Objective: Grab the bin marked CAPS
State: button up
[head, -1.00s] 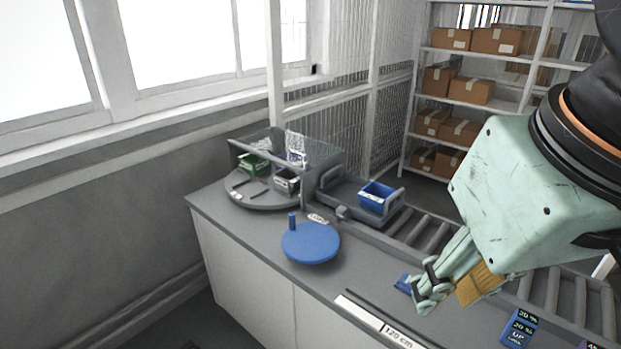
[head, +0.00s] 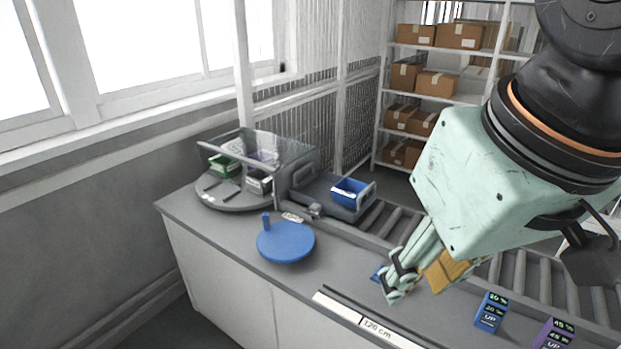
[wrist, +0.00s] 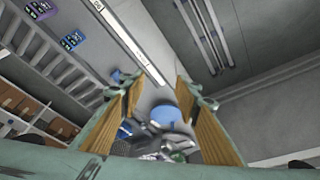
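No bin label is readable at this size, so I cannot tell which bin is marked CAPS. A green bin (head: 224,166) and a grey-white bin (head: 258,184) stand on a grey round turntable (head: 215,198) at the far left end of the counter. A blue bin (head: 350,192) with a white label sits in a grey tray (head: 318,196) beside it. My gripper (head: 415,283) is over the counter, nearer than all the bins and apart from them. In the wrist view my gripper (wrist: 158,86) has its fingers spread with nothing held between them.
A clear guard (head: 285,150) stands over part of the turntable. A blue disc with a peg (head: 286,242) lies on the counter before it. Rollers (head: 515,270) run along the back. Blue (head: 490,312) and purple (head: 553,335) signs stand at the right front.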

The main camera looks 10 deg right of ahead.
jog(key=o, duration=1.8)
